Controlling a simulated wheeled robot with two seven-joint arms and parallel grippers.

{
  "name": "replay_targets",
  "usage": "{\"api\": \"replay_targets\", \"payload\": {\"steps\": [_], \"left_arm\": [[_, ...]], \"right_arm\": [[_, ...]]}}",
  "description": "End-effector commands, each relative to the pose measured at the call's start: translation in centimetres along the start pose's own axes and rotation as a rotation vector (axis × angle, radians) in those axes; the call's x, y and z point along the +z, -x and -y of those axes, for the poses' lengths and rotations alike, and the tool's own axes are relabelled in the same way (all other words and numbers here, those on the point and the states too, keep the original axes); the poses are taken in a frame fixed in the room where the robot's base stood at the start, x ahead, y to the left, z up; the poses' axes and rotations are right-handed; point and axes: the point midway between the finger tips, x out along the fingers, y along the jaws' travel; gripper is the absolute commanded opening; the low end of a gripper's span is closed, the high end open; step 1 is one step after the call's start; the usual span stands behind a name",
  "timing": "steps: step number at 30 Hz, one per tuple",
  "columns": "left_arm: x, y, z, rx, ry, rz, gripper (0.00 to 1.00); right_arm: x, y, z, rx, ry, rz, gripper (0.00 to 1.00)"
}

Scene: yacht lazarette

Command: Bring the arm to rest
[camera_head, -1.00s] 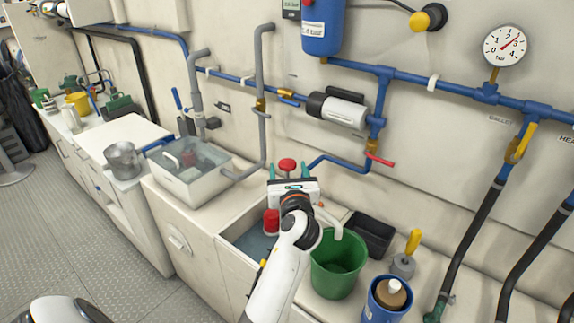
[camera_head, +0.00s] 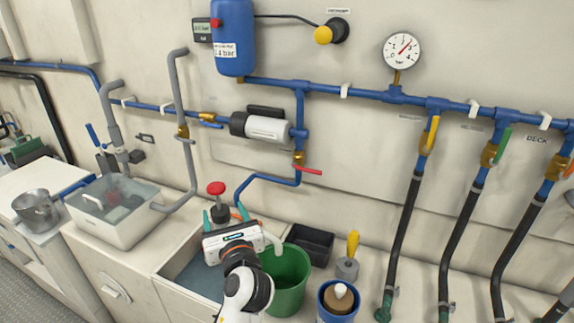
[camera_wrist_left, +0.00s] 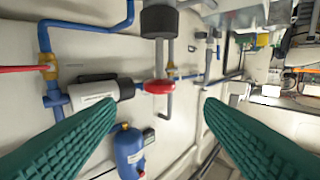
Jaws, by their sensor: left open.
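My left arm comes up from the bottom of the head view. Its gripper (camera_head: 223,213) is open, with two teal fingers spread apart above the sink area. Nothing shows between the fingers in the left wrist view (camera_wrist_left: 160,103), where they stand wide apart at both sides. A red knob (camera_head: 216,187) on a dark stem shows just behind the gripper; in the left wrist view the red knob (camera_wrist_left: 160,87) appears between the fingers, beyond them. My right gripper is not in view.
A green bucket (camera_head: 288,284) stands close right of my arm, with a dark tray (camera_head: 310,243) and a blue container (camera_head: 338,302) nearby. A clear-lidded bin (camera_head: 110,222) and a metal pot (camera_head: 36,210) stand left. Blue pipes (camera_head: 350,91) and black hoses (camera_head: 404,232) line the wall.

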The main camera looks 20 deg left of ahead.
Motion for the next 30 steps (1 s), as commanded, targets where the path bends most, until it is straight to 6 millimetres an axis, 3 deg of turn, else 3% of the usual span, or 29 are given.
{"api": "replay_targets", "payload": {"steps": [5, 11, 17, 21, 25, 30], "left_arm": [[0.8, 0.2, 0.4, 0.002, 0.067, 0.030, 0.63], [6.3, 2.5, 2.5, -0.028, 0.517, 0.237, 0.63], [12.9, 7.4, 4.9, -0.213, 1.105, 0.533, 0.63], [16.7, 11.9, 6.3, -0.453, 1.457, 0.717, 0.63], [19.0, 16.0, 7.4, -0.710, 1.690, 0.832, 0.63], [20.5, 20.4, 8.5, -1.009, 1.860, 0.899, 0.63]], "right_arm": [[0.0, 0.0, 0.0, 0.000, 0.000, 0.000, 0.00], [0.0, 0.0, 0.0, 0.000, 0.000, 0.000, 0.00], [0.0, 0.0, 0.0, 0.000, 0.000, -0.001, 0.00], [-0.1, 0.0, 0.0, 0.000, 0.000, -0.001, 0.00], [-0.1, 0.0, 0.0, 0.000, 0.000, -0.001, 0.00], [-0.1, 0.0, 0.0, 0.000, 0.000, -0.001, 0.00]]}}
